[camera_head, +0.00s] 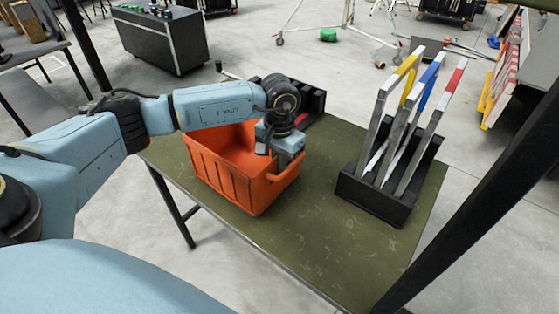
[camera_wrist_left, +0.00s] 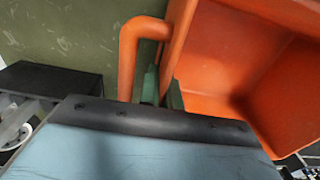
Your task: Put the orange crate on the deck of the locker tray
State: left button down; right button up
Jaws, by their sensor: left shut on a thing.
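The orange crate (camera_head: 235,172) is at the left part of the green table, open side up. I cannot tell whether its base touches the table top. My left gripper (camera_head: 286,158) is at the crate's right end, shut on its looped handle. In the left wrist view the orange handle (camera_wrist_left: 130,65) runs by the fingers (camera_wrist_left: 160,88), and the crate's inside (camera_wrist_left: 240,60) shows at the right. My gripper and forearm hide part of the crate's rim. No locker tray can be made out for certain. My right gripper is not in view.
On the green table (camera_head: 330,248), a black rack (camera_head: 375,197) with upright yellow-, blue- and red-topped metal frames stands at the right. A dark low tray-like object (camera_head: 316,103) lies behind the crate, partly hidden. The table's front middle is clear. Dark posts flank the view.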

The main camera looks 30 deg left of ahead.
pick_arm(q)
jog(key=shift+f, duration=0.1)
jog(key=c, duration=1.6)
grip_release()
